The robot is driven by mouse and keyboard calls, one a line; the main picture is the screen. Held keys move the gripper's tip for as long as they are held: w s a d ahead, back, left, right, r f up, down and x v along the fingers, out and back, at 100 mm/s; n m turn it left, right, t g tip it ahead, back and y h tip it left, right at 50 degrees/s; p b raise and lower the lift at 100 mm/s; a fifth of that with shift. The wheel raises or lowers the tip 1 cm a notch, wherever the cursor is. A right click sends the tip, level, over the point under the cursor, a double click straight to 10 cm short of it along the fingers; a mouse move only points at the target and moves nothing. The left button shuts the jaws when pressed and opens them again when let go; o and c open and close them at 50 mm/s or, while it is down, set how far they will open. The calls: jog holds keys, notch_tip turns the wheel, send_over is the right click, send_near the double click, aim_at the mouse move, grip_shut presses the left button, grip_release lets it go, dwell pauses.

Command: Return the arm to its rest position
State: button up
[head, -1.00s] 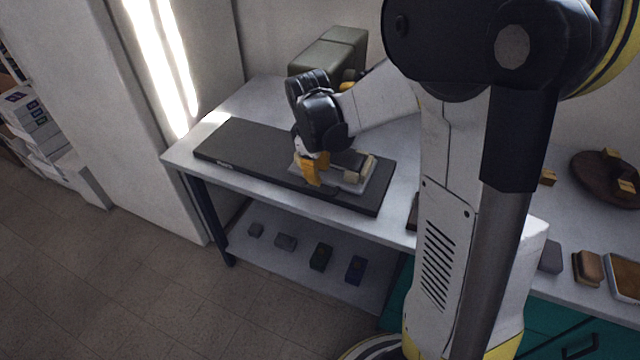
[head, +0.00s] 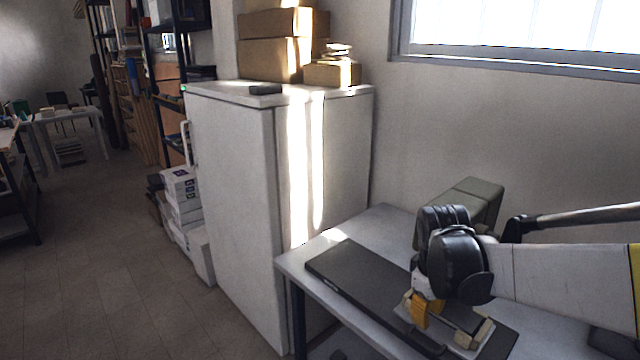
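My arm reaches in from the right in the head view. My gripper (head: 422,312), with orange-yellow fingers below a black wrist, points down at the dark mat (head: 350,272) on the grey table. Its fingers are at the left end of a light grey plate (head: 452,338) that carries a beige block (head: 482,333). I cannot tell whether the fingers touch the plate or how far apart they are. The wrist hides part of the mat and plate.
The grey table (head: 300,262) has an olive-green box (head: 474,200) at its back, behind the wrist. A tall white cabinet (head: 235,200) with cardboard boxes (head: 275,58) on top stands left of the table. Open floor (head: 110,270) lies at the left.

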jog(key=s+a+r+m+t, duration=0.2)
jog(key=s+a+r+m, duration=0.1)
jog(key=s, duration=0.4)
jog(key=s+a+r+m+t+y, duration=0.1)
jog(key=s+a+r+m+t, duration=0.1)
jog(key=s, duration=0.6)
jog(key=a+m+t, duration=0.1)
jog(key=a+m, duration=0.1)
jog(key=a, duration=0.1)
jog(key=shift+a+r+y, duration=0.2)
jog(key=shift+r+y, duration=0.1)
jog(key=shift+r, duration=0.1)
